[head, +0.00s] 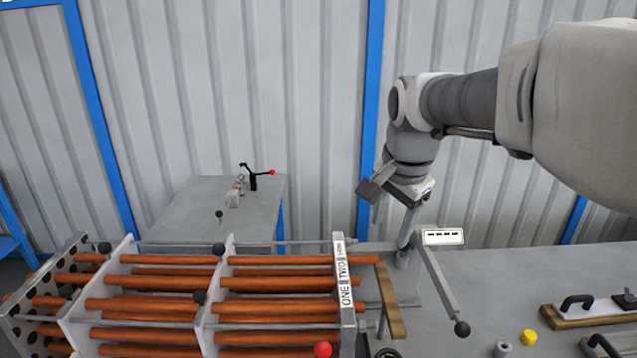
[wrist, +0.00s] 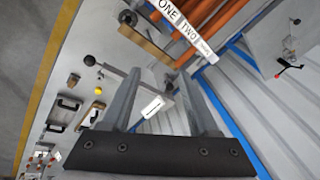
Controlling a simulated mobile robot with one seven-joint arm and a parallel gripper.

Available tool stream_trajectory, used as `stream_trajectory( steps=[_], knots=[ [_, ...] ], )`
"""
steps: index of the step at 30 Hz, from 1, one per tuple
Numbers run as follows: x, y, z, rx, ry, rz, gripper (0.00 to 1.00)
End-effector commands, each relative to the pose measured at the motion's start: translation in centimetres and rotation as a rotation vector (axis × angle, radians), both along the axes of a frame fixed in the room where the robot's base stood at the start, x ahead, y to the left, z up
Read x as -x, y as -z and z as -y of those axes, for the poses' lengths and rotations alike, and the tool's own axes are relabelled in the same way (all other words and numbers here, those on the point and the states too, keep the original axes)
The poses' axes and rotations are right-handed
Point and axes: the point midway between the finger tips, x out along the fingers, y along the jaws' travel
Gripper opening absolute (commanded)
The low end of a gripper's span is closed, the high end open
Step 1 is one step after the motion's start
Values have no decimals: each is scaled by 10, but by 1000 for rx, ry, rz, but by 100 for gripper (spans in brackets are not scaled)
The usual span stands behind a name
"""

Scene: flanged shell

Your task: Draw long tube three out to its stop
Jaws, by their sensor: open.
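Copper-coloured long tubes (head: 275,283) lie side by side through a row of upright plates. The end plate carries a white label strip (head: 345,285) reading ONE, TWO and a third word too small to read surely; the strip also shows in the wrist view (wrist: 183,27). The rearmost upper tube (head: 285,260), level with the third label, reaches past the plate towards a tan bar (head: 390,300). I cannot tell surely that it is tube three. My gripper (head: 408,232) is open and empty, above and behind the bar. Its fingers (wrist: 160,82) frame no tube in the wrist view.
A grey lever with a black ball (head: 462,328) slants beside the tan bar. A white labelled box (head: 443,237) stands close to my gripper. A yellow knob (head: 528,337) and handled boards are on the right bench.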

Motion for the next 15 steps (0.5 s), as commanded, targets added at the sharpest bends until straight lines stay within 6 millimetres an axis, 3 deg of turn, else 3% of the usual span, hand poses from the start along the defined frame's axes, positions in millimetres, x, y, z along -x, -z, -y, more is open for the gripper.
stream_trajectory(
  steps=[3, 9, 15],
  knots=[
    [-39, 1, 0, -50, 161, -34, 60],
    [-93, 15, 1, -123, 417, -80, 60],
    [-122, 29, 1, -161, 568, -103, 60]
  ],
)
